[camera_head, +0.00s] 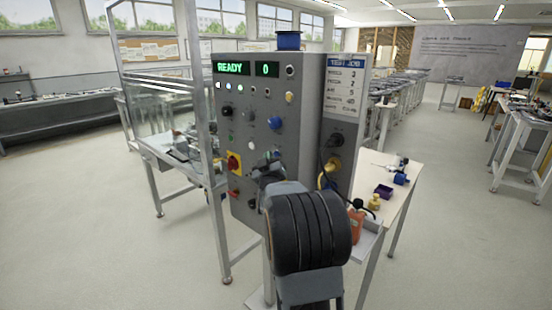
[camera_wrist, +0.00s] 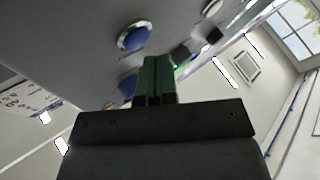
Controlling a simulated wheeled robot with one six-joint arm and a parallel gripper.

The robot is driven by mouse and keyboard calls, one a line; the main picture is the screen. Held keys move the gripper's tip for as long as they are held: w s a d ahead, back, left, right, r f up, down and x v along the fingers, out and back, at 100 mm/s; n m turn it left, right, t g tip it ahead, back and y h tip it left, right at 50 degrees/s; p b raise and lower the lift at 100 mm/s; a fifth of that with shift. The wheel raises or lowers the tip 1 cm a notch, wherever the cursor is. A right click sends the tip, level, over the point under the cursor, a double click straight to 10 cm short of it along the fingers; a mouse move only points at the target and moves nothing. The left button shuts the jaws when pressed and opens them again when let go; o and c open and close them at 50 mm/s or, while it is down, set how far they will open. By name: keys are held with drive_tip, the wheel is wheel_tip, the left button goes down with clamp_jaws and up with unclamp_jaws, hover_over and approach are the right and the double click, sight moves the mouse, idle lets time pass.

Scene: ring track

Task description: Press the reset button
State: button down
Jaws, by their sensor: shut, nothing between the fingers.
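A grey control panel (camera_head: 240,130) stands ahead, with a lit display reading READY and a second one reading 0. Several buttons and knobs sit on its face, including a large blue button (camera_head: 275,122). I cannot read a label that marks the reset button. In the wrist view, a blue button with a metal ring (camera_wrist: 134,37) and another blue control (camera_wrist: 127,86) lie beside the green fingers of my gripper (camera_wrist: 158,65). My gripper is shut and empty, close to the panel face; contact cannot be told. In the head view, my arm hides part of the lower panel.
A red knob on a yellow plate (camera_head: 234,163) is at the panel's lower left. A framed clear guard (camera_head: 165,100) stands left of the panel. A small table (camera_head: 385,208) with an orange bottle (camera_head: 356,222) and a purple bin (camera_head: 384,191) is at right. The floor at left is clear.

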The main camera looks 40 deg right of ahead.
idle(0.3)
drive_tip(key=a, duration=0.1)
drive_tip(key=a+b, duration=0.1)
drive_tip(key=a, duration=0.1)
drive_tip(key=s+a, duration=0.1)
drive_tip(key=a, duration=0.1)
drive_tip(key=shift+b, duration=0.4)
drive_tip(key=shift+w, duration=0.1)
idle(0.6)
